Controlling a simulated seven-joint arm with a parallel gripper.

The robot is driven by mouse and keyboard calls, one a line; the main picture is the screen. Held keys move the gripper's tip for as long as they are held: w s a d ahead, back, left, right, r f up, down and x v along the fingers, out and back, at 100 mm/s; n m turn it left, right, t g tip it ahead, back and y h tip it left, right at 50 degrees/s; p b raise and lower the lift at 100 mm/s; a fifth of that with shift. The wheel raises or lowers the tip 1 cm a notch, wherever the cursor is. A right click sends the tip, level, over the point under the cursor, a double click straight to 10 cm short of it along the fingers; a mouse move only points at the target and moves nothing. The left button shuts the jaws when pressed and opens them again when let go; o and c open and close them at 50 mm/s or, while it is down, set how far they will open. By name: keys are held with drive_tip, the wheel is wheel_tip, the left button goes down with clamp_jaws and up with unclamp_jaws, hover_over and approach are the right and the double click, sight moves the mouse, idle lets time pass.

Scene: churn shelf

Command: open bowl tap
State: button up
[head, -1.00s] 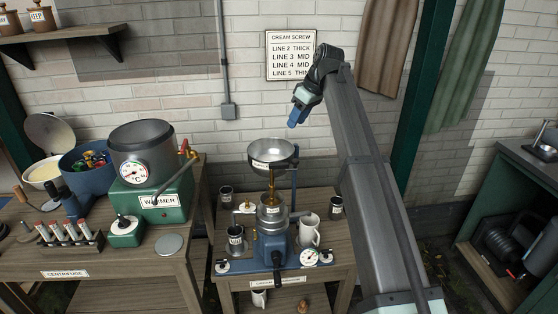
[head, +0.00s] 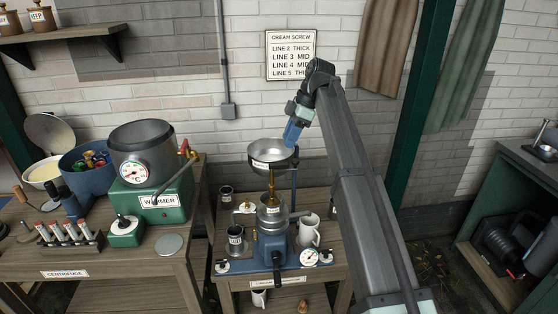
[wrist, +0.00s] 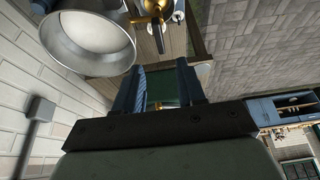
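The metal bowl (head: 272,150) is held above the blue separator (head: 272,245) by a post. A brass-coloured stem (head: 271,183) runs down below the bowl; its tap handle is too small to make out. My gripper (head: 291,140) is at the bowl's right rear rim, its blue fingers pointing down, and it looks close to the rim. In the wrist view the bowl (wrist: 75,55) is at upper left, and a brass part (wrist: 152,8) shows at the top edge. My gripper's two fingers (wrist: 160,80) are apart with nothing held between them.
A green warmer (head: 158,200) with a red-handled tap stands on the left bench. A sign (head: 291,55) hangs on the brick wall. The air above the bowl is clear.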

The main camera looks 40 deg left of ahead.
drive_tip(key=x, duration=0.9)
drive_tip(key=shift+f, duration=0.1)
clamp_jaws()
